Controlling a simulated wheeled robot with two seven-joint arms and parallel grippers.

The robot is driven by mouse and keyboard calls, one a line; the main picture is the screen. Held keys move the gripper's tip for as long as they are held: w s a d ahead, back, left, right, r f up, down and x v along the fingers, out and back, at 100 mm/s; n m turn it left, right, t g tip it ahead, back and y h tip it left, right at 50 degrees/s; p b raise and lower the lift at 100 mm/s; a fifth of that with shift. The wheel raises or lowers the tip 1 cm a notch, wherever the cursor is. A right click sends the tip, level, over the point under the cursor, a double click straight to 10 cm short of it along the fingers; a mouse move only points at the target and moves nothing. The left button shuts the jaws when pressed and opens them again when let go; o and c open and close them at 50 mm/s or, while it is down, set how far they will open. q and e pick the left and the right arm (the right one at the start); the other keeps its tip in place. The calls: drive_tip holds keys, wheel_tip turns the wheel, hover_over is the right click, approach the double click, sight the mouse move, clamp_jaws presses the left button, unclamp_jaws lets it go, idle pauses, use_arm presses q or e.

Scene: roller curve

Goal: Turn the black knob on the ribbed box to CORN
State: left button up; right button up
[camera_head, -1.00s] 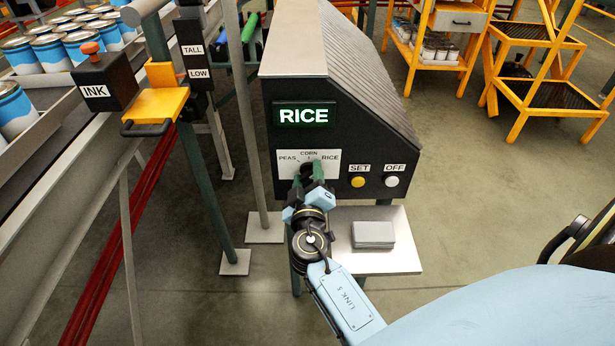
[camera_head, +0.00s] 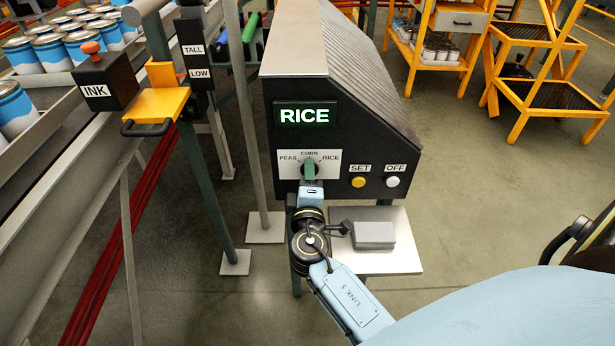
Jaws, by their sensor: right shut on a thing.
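The ribbed box (camera_head: 345,110) is dark, with a lit display (camera_head: 304,115) reading RICE. Below it a white plate (camera_head: 290,162) carries the labels PEAS, CORN and RICE. My right gripper (camera_head: 309,172) is at this plate, shut on the black knob, with its green fingers upright below the CORN label. The fingers and the gripper body hide most of the knob, so its pointer cannot be read clearly. My left gripper is not in view.
A yellow SET button (camera_head: 358,182) and a white OFF button (camera_head: 393,181) sit right of the plate. A grey case (camera_head: 374,235) lies on a pale shelf (camera_head: 405,255) below. The INK box (camera_head: 105,80) and a conveyor with cans stand left.

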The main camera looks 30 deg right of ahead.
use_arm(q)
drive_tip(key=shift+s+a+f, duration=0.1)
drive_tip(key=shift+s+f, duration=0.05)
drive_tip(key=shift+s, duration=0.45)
use_arm(e)
drive_tip(key=shift+f+n, duration=0.1)
drive_tip(key=shift+n, duration=0.6)
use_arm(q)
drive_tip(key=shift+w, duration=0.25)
use_arm(e)
drive_tip(key=o, duration=1)
drive_tip(key=shift+c, duration=0.2)
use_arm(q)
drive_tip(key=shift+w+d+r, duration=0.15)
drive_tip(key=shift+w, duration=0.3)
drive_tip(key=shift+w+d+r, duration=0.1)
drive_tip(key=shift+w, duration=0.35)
use_arm(e)
drive_tip(key=v, duration=1.3)
drive_tip(key=shift+a, duration=0.15)
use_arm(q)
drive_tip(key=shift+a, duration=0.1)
use_arm(e)
drive_tip(key=shift+s, duration=0.1)
